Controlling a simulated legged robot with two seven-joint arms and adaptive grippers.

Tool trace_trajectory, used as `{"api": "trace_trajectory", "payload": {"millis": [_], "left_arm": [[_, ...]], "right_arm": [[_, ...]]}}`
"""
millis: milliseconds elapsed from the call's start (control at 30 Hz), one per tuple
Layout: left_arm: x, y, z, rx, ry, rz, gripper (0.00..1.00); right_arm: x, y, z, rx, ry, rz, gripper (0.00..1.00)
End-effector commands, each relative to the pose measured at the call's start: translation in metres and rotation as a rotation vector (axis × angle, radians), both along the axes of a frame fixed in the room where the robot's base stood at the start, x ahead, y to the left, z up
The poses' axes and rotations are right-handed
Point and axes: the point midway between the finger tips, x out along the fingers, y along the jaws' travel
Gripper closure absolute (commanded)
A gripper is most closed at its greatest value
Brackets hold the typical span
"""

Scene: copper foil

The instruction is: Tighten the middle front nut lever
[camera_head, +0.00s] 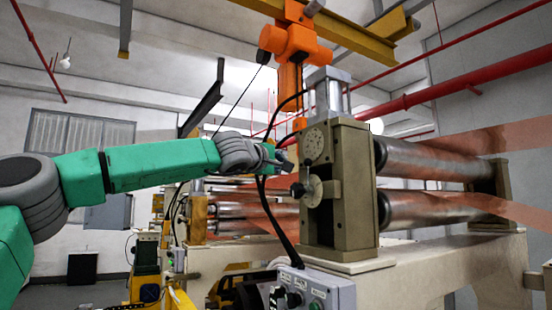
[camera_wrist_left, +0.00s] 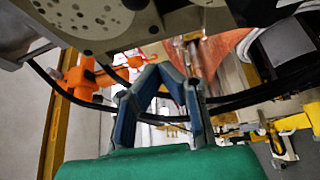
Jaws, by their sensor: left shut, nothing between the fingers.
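The front nut lever is a small metal disc with a black knob (camera_head: 299,190), mounted on the front face of the beige roller stand (camera_head: 350,190) in the head view. My left gripper (camera_head: 286,163) is just above and left of the knob, near the stand's edge, apart from the knob as far as I can tell. In the left wrist view its blue-padded fingers (camera_wrist_left: 160,75) come together at the tips with nothing between them. A perforated round plate (camera_wrist_left: 85,12) shows at the top of that view; the lever is not clearly identifiable there. My right gripper is not in view.
A black cable (camera_head: 266,210) hangs close beside my left gripper. Metal rollers (camera_head: 430,160) with copper foil (camera_head: 505,137) lie right of the stand. A control box (camera_head: 318,288) is below, and an orange hoist (camera_head: 292,42) hangs above. The space left of the stand is fairly open.

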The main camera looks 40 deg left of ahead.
Motion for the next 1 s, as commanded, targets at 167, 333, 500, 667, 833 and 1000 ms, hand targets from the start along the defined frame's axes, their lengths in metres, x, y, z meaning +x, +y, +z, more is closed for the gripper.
{"api": "trace_trajectory", "payload": {"millis": [167,333,500,667,833,1000], "left_arm": [[0.035,0.001,0.005,0.003,0.002,-0.001,1.0],[0.027,-0.024,0.0,0.003,0.0,-0.004,1.0],[0.024,-0.036,-0.001,0.002,-0.001,-0.002,1.0],[0.024,-0.036,-0.002,0.001,-0.001,-0.002,1.0],[0.024,-0.036,-0.003,0.0,-0.001,-0.001,1.0],[0.023,-0.038,-0.003,0.014,-0.006,-0.002,1.0]], "right_arm": [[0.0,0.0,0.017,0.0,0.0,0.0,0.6],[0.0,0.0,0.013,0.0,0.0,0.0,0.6],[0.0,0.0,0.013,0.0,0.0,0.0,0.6],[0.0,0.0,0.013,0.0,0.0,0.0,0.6],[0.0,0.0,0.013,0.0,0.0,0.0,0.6],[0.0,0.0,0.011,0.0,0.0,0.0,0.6]]}}
